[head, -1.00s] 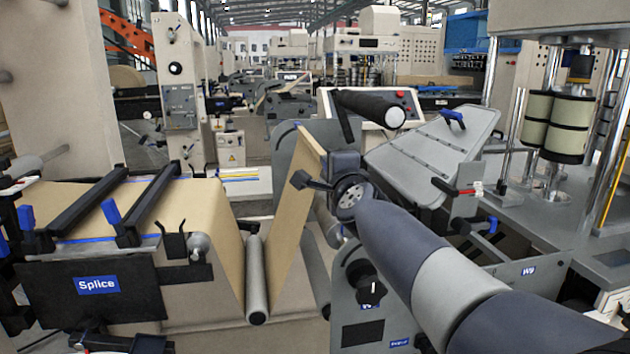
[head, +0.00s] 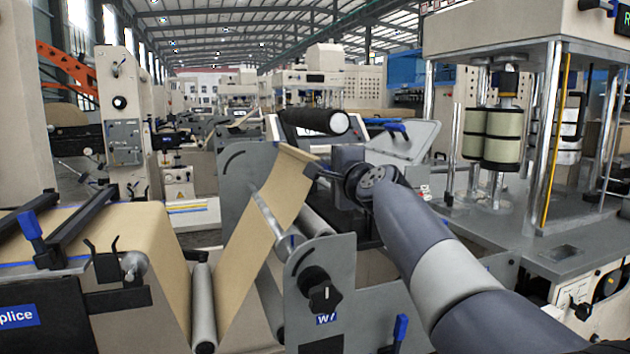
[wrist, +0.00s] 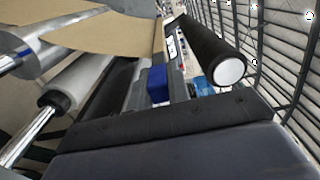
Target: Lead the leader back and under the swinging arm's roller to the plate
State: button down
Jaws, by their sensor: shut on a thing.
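The leader is a tan kraft web (head: 265,225). It rises from a low grey roller (head: 203,310) and slants up to the right. In the wrist view the leader (wrist: 100,28) spans the upper left, beyond the dark gripper body. A black roller with a pale end (head: 312,121) stands just above and behind the gripper; it also shows in the wrist view (wrist: 205,50). A grey sloping plate (head: 415,142) with a blue clamp lies behind my arm, partly hidden.
A metal bar (head: 265,215) shows across the leader's near face. The grey side plate marked W7 (head: 335,270), with a black knob (head: 325,296), stands close below my arm. The splice table (head: 100,235) is at left. A press with metal posts (head: 545,130) stands at right.

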jog(key=w+d+b, duration=0.1)
jog(key=d, duration=0.4)
jog(key=shift+w+d+b, duration=0.35)
jog(key=shift+w+d, duration=0.05)
notch_tip(320, 180, down, 6)
jog(key=d+b, duration=0.2)
jog(key=b, duration=0.4)
jog(key=shift+w+d, duration=0.25)
jog(key=shift+w, duration=0.15)
jog(key=shift+f+b, duration=0.15)
jog(key=shift+b, duration=0.25)
dwell(0.6)
jog(key=shift+f+b, duration=1.15)
jog(key=shift+f, duration=0.2)
